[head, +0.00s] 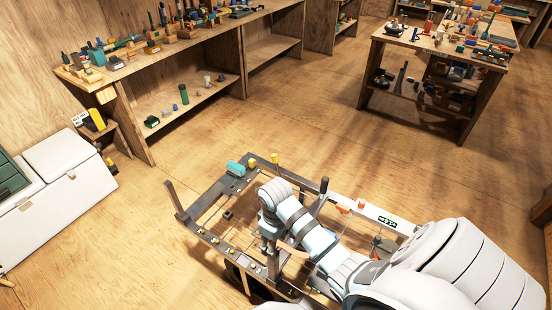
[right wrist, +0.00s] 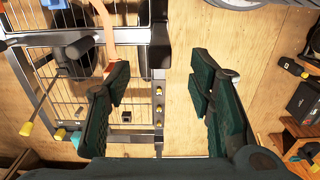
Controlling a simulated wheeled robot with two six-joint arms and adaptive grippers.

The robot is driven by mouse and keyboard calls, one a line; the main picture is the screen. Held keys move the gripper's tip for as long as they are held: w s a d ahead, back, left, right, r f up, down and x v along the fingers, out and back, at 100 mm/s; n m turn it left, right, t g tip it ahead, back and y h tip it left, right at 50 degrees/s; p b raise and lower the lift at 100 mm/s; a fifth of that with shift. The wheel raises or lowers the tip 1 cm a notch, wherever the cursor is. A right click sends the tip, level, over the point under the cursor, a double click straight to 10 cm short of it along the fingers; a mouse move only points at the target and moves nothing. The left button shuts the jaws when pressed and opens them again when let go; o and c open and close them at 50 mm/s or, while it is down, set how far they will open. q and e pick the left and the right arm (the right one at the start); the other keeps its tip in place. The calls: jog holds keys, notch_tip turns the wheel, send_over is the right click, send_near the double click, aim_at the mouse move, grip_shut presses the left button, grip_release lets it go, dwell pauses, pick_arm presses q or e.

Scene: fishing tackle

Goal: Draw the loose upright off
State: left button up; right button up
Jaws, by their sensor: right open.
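A metal frame with wire mesh (head: 200,232) lies low in the head view, with several uprights. A dark upright (head: 176,200) tilts at its left corner, and another dark upright (head: 319,197) stands at its far side. I cannot tell which is the loose one. My right gripper (head: 270,238) is over the frame's near part. In the right wrist view it is open and empty (right wrist: 160,85), its dark green fingers spread either side of a rail with yellow knobs (right wrist: 158,92). A grey upright (right wrist: 160,45) shows just beyond the fingertips. My left gripper is out of view.
A teal roll (head: 235,168) and yellow-topped pegs (head: 275,159) sit on the frame's far edge. A white cooler (head: 75,180) stands at the left. Shelving with tackle (head: 190,100) lines the wall, and a bench (head: 440,50) stands back right.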

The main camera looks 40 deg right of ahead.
aim_at(276, 261)
notch_tip(276, 261, down, 12)
jog(key=b, duration=0.3)
jog(key=shift+r, duration=0.1)
grip_shut()
